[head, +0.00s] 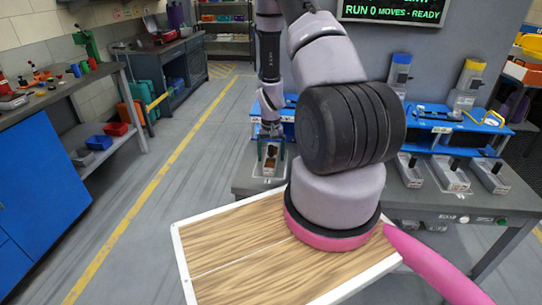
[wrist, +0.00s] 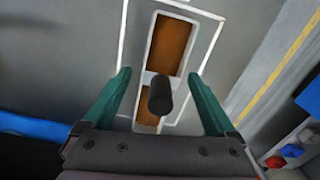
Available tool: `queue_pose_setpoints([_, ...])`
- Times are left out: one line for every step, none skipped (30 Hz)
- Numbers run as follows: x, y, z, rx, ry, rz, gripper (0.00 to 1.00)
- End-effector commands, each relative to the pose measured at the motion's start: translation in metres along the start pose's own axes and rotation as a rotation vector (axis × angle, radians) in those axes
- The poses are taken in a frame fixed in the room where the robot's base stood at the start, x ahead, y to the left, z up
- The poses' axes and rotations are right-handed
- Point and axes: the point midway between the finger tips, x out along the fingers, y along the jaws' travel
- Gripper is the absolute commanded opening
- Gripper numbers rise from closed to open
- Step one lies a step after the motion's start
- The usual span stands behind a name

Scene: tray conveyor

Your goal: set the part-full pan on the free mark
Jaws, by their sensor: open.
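A grey pan (head: 268,172) with a brown filling stands on the left part of the grey bench. In the wrist view the pan (wrist: 150,43) shows two brown sections and an upright black handle (wrist: 160,96). It lies inside a white outline (wrist: 122,40) on the bench. My gripper (head: 271,146) is above the pan in the head view. In the wrist view my gripper (wrist: 158,76) is open, with one green finger on each side of the handle and visible gaps to both. The fill level cannot be told exactly.
Several similar pans, such as this one (head: 451,176), stand at the bench's right side. Blue stands (head: 437,118) line the back. A wood-topped tray (head: 230,262) is in front, at my body. A sign (head: 393,12) hangs behind. Floor is clear at left.

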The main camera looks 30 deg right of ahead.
Motion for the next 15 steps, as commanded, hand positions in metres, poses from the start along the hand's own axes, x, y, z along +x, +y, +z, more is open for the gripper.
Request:
queue_pose_setpoints([-0.004, 0.0, -0.001, 0.0, 0.002, 0.0, 0.92])
queue_pose_setpoints([-0.007, 0.0, -0.001, 0.0, 0.001, 0.0, 0.92])
queue_pose_setpoints([-0.012, 0.0, -0.001, 0.0, 0.002, 0.0, 0.92])
queue_pose_setpoints([-0.017, 0.0, -0.001, 0.0, 0.003, 0.0, 0.92])
queue_pose_setpoints([-0.022, -0.001, -0.001, 0.0, 0.004, -0.001, 0.92])
queue_pose_setpoints([-0.031, -0.001, -0.001, -0.001, 0.004, -0.001, 0.92])
queue_pose_setpoints([-0.037, -0.001, -0.001, -0.002, 0.006, -0.001, 0.92])
queue_pose_setpoints([-0.044, -0.001, -0.002, -0.002, 0.005, -0.001, 0.92])
queue_pose_setpoints([-0.053, -0.001, -0.002, -0.002, 0.006, -0.001, 0.92])
queue_pose_setpoints([-0.06, -0.001, -0.001, -0.001, 0.005, -0.001, 0.92])
queue_pose_setpoints([-0.067, -0.001, -0.001, -0.001, 0.005, -0.001, 0.92])
queue_pose_setpoints([-0.075, -0.001, -0.001, -0.002, 0.005, -0.001, 0.92])
queue_pose_setpoints([-0.081, -0.001, -0.001, -0.002, 0.005, -0.001, 0.92])
queue_pose_setpoints([-0.087, -0.001, -0.001, -0.001, 0.005, -0.001, 0.92])
queue_pose_setpoints([-0.094, -0.001, -0.001, -0.001, 0.005, -0.001, 0.92])
